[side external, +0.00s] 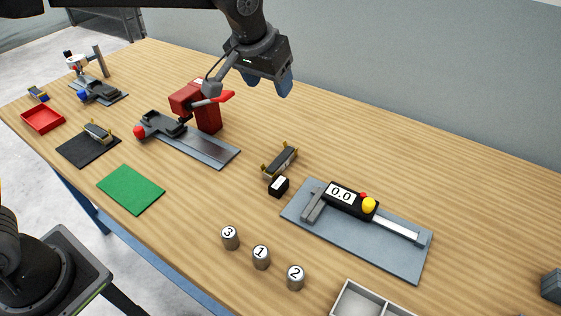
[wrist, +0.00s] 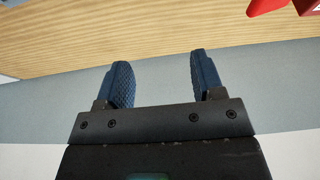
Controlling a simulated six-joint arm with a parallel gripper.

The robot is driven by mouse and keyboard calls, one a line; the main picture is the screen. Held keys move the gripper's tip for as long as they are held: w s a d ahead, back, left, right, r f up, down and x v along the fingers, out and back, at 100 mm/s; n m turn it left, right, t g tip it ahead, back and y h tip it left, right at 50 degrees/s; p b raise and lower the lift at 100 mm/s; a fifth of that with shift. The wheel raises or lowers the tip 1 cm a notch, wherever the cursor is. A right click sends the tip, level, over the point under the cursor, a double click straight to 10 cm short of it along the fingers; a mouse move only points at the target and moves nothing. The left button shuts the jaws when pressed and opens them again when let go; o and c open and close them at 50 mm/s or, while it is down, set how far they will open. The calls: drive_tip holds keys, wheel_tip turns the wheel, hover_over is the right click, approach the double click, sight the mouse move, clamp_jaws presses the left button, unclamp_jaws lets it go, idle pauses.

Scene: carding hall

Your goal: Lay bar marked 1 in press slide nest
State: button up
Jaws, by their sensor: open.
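The bar marked 1 (side external: 261,258) is a short grey metal cylinder standing upright on the table, its white top facing up. Similar bars marked 3 (side external: 230,238) and 2 (side external: 295,278) stand on either side of it. A red press (side external: 204,108) stands further back on a grey plate. Its dark slide (side external: 161,126) has a red knob and lies left of the press; the nest in it is too small to make out. My gripper (side external: 268,82) is open and empty, high above the table, right of the press. Its blue fingers (wrist: 162,80) show apart in the wrist view.
A caliper gauge (side external: 350,203) reading 0.0 lies on a grey plate (side external: 385,248) at right. A pale tray (side external: 352,304) is at the front edge. A green mat (side external: 131,189), black mat (side external: 72,151) and red tray (side external: 42,120) lie left. A second press (side external: 80,66) stands far left.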

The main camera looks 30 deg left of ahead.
approach(280, 158)
drive_tip(key=w+f, duration=0.1)
drive_tip(key=f, duration=0.1)
drive_tip(key=shift+w+d+f, duration=0.2)
drive_tip(key=shift+w+f, duration=0.05)
drive_tip(key=shift+w, duration=0.15)
drive_tip(key=shift+s+x, duration=0.2)
drive_tip(key=shift+x, duration=1.4)
drive_tip(key=shift+s+x, duration=0.15)
drive_tip(key=shift+x, duration=1.45)
drive_tip(key=shift+a+f, duration=0.15)
drive_tip(key=shift+c, duration=0.3)
clamp_jaws()
